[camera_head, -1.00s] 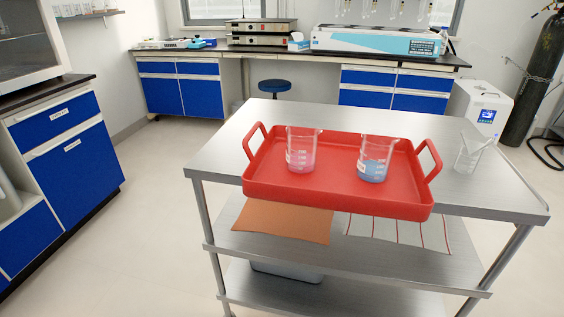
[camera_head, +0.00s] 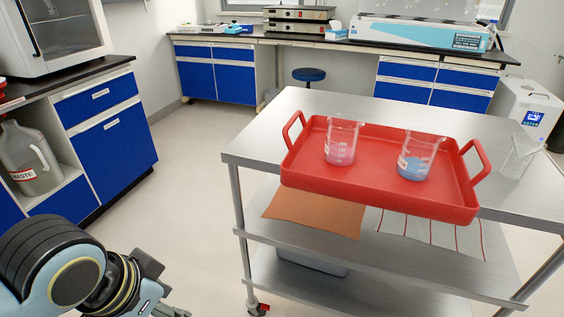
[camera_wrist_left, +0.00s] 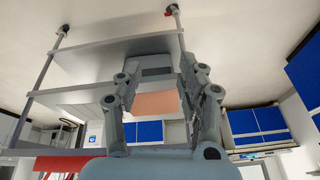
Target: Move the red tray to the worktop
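The red tray (camera_head: 390,182) lies on the steel cart's top shelf (camera_head: 262,140), with a raised handle at each end. Two glass beakers stand in it: one with pink liquid (camera_head: 340,150) and one with blue liquid (camera_head: 414,165). Dark worktops run along the back wall (camera_head: 345,43) and the left side (camera_head: 70,86). My left gripper (camera_wrist_left: 158,68) is open and empty in the wrist view, with the cart beyond its fingers. In the head view only part of the left arm shows, at lower left, apart from the cart. My right gripper is out of view.
An empty-looking glass beaker (camera_head: 520,158) stands at the cart's right end. An orange sheet (camera_head: 315,211) lies on the middle shelf. A blue stool (camera_head: 309,75) stands before the back bench. Equipment occupies parts of the back worktop. Floor left of the cart is clear.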

